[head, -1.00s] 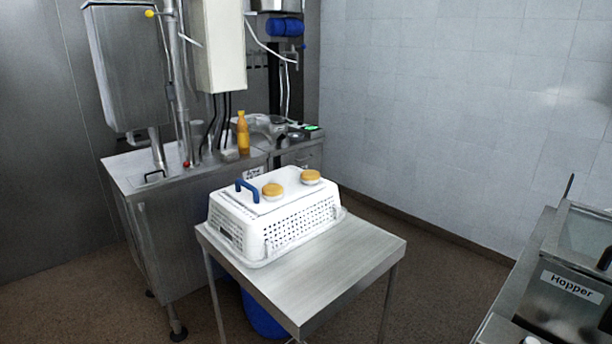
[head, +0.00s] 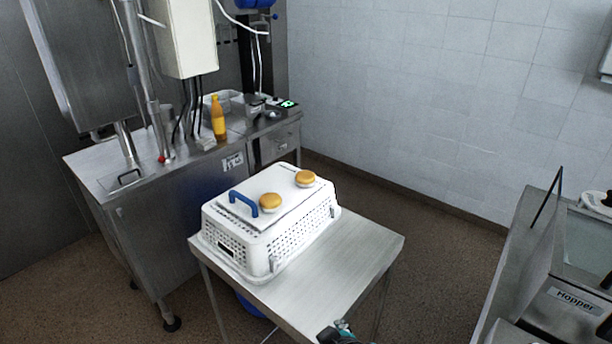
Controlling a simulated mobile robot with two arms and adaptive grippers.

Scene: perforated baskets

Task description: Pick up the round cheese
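Two round, golden-topped pieces with pale sides, which look like round cheeses, sit apart on the flat white top of a perforated basket. The nearer round cheese (head: 270,202) is beside the blue handle; the farther round cheese (head: 305,178) is near the back right edge. The white basket (head: 292,242) stands on a steel table. A small dark part with teal, apparently the tip of my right gripper (head: 336,332), shows at the bottom edge near the table's front corner, well away from both cheeses. Its opening cannot be made out. My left gripper is not in view.
The steel table (head: 345,250) is bare to the right of the basket. A blue handle (head: 243,203) rises from the basket's top. A steel counter with an orange bottle (head: 218,118) stands behind. A hopper unit (head: 575,300) is at the right, with open floor between.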

